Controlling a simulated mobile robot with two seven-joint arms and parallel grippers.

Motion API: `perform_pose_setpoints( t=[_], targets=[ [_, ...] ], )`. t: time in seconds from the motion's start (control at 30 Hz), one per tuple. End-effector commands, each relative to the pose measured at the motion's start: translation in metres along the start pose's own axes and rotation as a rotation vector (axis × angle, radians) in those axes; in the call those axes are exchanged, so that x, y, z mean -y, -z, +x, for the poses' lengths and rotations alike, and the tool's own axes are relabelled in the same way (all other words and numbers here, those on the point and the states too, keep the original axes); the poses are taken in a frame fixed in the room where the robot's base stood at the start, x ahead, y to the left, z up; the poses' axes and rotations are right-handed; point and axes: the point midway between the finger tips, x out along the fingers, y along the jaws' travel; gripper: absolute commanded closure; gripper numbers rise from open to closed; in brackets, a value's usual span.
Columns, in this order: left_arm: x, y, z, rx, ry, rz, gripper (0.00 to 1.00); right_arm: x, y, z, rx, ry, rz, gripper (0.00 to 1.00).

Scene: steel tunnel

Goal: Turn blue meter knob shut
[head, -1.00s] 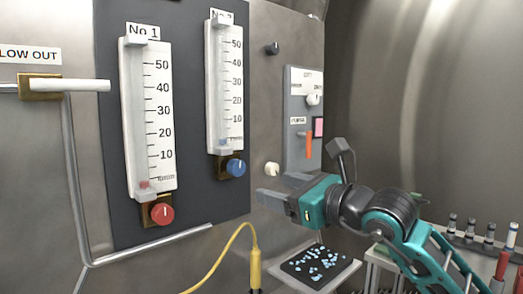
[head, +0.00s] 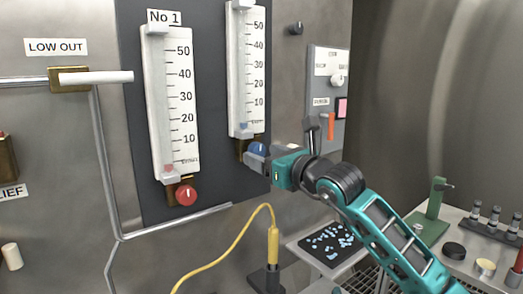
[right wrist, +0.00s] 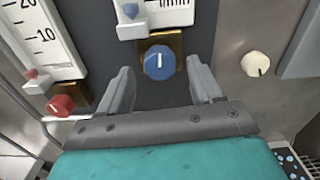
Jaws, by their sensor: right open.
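The blue meter knob (head: 257,149) sits at the foot of the right-hand white meter (head: 246,75), on a brass block. In the right wrist view the blue knob (right wrist: 159,62) shows a white mark that stands about upright. My right gripper (head: 256,160) is at the knob, partly covering it in the head view. In the right wrist view my right gripper (right wrist: 160,82) is open, with one finger to each side of the knob and apart from it. The knob lies near the fingertips, between them. My left gripper is not in view.
A red knob (head: 185,194) sits under the No 1 meter (head: 171,105), left of the blue one. A cream knob (right wrist: 255,64) is on the wall to the right. A grey panel with an orange lever (head: 331,125) stands further right. A pipe (head: 180,221) runs below.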

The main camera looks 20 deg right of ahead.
Motion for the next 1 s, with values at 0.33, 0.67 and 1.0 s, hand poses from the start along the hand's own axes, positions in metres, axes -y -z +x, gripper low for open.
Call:
perform_pose_setpoints(
  t=[0.33,0.67,1.0],
  targets=[
    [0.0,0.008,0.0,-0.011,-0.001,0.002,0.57,0.0,0.0,0.019,0.0,0.0,-0.001,0.35],
    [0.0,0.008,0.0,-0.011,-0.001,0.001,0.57,0.0,0.0,0.019,0.0,0.0,0.0,0.47],
    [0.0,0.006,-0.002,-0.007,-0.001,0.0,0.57,0.0,0.0,0.018,0.0,0.0,0.0,0.8]
  ],
)
